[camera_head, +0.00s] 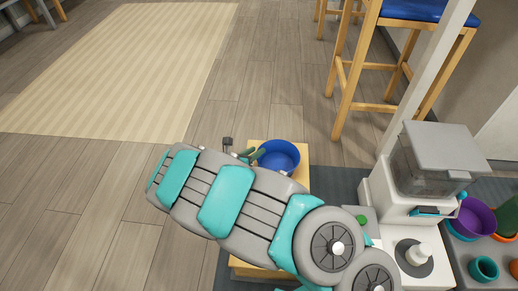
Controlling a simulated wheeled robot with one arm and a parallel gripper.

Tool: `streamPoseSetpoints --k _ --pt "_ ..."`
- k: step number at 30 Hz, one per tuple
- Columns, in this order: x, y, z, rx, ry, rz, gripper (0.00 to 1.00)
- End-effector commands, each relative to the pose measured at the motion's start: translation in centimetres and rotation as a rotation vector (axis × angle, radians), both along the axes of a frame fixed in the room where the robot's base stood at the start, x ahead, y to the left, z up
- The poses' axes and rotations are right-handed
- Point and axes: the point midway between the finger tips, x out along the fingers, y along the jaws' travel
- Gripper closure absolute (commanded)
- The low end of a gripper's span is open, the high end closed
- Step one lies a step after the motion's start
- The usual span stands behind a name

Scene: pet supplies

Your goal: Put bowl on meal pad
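A round blue bowl (281,155) rests on a light wooden surface (300,177), just right of the end of my arm. My gripper (242,152) is at the bowl's left rim, mostly hidden by my grey and teal arm. I cannot tell whether it touches the bowl or whether its fingers are open. A small dark green piece shows beside the rim. A dark grey mat (340,182) lies around the wooden surface; I cannot tell whether it is the meal pad. A purple bowl (477,218) stands at the far right.
A white feeder with a grey hopper (445,150) stands at right. Near it are a teal cup (484,269) and orange items. A wooden stool with a blue seat (415,10) stands behind. A beige rug (120,70) and open floor lie at left.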

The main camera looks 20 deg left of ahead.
Motion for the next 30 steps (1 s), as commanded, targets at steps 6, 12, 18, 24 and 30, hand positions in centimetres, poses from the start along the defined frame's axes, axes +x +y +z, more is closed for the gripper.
streamPoseSetpoints --k 6,12,18,24,30 --pt "-4.2 1.3 2.1 0.000 0.000 0.003 0.63" --pt "-6.9 1.8 3.2 -0.002 0.000 0.001 0.63" --pt "-7.9 2.1 3.6 -0.001 0.000 0.000 0.63" --pt "-8.0 2.1 3.6 -0.002 0.001 -0.002 0.63" --pt "-6.5 -0.2 5.5 0.046 -0.021 -0.084 0.63"
